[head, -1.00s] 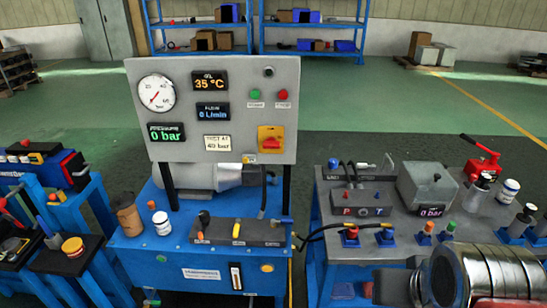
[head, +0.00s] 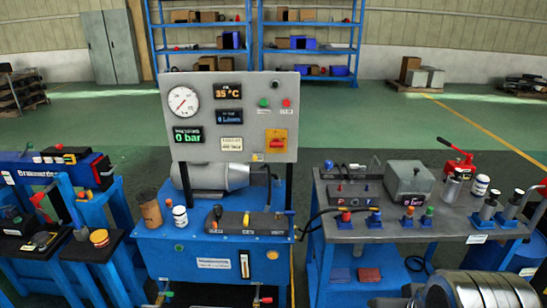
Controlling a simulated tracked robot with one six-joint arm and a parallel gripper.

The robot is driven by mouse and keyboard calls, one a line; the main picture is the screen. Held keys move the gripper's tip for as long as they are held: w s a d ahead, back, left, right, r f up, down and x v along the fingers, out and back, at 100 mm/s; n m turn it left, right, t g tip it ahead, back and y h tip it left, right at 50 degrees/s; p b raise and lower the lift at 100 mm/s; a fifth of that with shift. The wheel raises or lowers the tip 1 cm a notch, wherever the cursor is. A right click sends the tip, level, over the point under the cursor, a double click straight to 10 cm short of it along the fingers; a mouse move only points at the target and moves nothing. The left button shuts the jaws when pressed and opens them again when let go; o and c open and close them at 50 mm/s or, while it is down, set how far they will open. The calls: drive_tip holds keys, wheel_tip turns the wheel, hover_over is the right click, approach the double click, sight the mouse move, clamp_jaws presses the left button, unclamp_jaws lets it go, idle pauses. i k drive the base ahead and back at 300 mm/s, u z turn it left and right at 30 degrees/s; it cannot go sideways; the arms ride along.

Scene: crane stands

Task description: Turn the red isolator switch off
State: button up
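The red isolator switch (head: 277,143) is a red handle on a yellow plate, low at the right side of the grey control panel (head: 262,100). The handle looks roughly horizontal, but it is small and its position marks cannot be read. The panel stands on posts above a blue power unit. A thick silver ribbed part of my own arm shows at the bottom right, well apart from the panel. My gripper's fingers do not show, so their state is hidden.
A grey-topped workbench (head: 450,222) with a grey box, bottles and fittings stands right of the blue unit (head: 215,240). A blue stand (head: 60,235) with tools is at the left. Loose hoses cross between unit and workbench. Open green floor lies behind, before blue shelves (head: 205,52).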

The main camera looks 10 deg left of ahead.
sight(276, 142)
drive_tip(key=z, duration=0.05)
drive_tip(key=k, duration=0.4)
drive_tip(key=u, duration=1.35)
drive_tip(key=i, duration=1)
drive_tip(key=u, duration=0.05)
